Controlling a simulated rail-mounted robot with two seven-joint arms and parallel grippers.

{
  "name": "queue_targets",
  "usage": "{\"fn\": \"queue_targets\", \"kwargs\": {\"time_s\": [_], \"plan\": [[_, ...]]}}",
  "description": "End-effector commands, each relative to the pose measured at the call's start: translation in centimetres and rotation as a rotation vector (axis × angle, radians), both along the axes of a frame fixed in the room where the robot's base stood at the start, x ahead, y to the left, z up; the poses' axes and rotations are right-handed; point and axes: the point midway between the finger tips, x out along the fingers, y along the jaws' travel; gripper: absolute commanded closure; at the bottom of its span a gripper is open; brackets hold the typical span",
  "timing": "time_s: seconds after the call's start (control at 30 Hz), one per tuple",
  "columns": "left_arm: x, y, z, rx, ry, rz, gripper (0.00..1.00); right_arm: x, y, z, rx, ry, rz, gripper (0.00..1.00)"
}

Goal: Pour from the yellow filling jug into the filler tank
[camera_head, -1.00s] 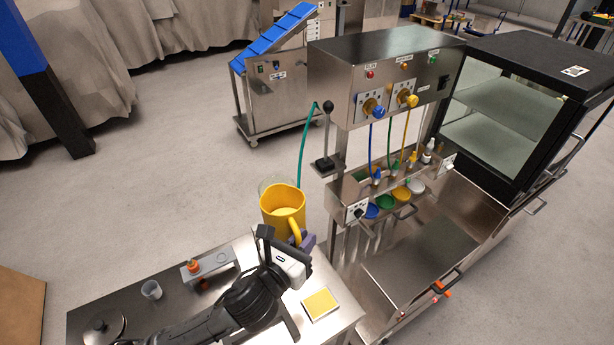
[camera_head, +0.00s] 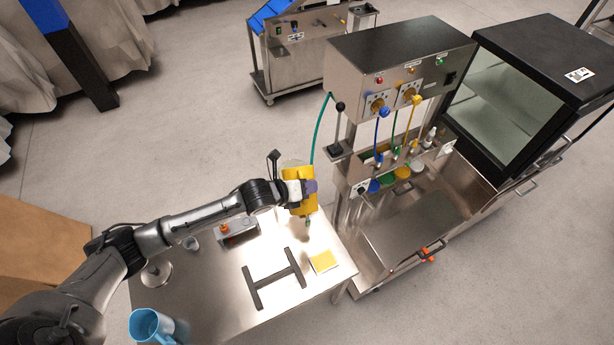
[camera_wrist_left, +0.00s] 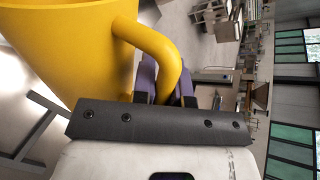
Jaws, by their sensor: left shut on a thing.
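The yellow filling jug (camera_head: 299,174) is held up over the far right corner of the steel table. Its open mouth does not show in the head view, and it looks tilted. My left gripper (camera_head: 309,187) is shut on the jug's handle. The wrist view shows the yellow handle (camera_wrist_left: 160,50) between the purple fingers (camera_wrist_left: 165,85), with the jug body (camera_wrist_left: 70,45) to its left. I cannot make out the filler tank clearly; the jug covers the spot where the green hose (camera_head: 319,128) comes down. My right gripper is not in view.
The steel filling machine (camera_head: 400,50) stands right of the jug, with a lever (camera_head: 338,125) close by. The table (camera_head: 215,290) carries a black H-shaped frame (camera_head: 275,278), a yellow pad (camera_head: 323,261), a grey fixture (camera_head: 237,232) and a light blue jug (camera_head: 150,325).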

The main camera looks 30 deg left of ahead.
Motion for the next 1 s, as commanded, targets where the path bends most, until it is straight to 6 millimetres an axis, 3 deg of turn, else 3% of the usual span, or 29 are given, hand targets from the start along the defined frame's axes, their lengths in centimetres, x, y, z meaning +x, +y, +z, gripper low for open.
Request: {"fn": "queue_targets", "kwargs": {"time_s": [0.17, 0.63, 0.7, 1.0], "plan": [[0.1, 0.3, -0.1, -0.013, 0.008, 0.007, 1.0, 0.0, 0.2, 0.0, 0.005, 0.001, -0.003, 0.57], [0.1, 0.3, -4.1, -0.013, 0.007, 0.008, 1.0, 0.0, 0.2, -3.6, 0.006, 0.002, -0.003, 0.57], [0.6, 0.8, -2.9, -0.042, 0.037, 0.01, 1.0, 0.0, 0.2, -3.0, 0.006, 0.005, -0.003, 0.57], [1.9, 2.1, -1.1, -0.179, 0.171, 0.008, 1.0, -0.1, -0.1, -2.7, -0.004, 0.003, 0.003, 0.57]]}}
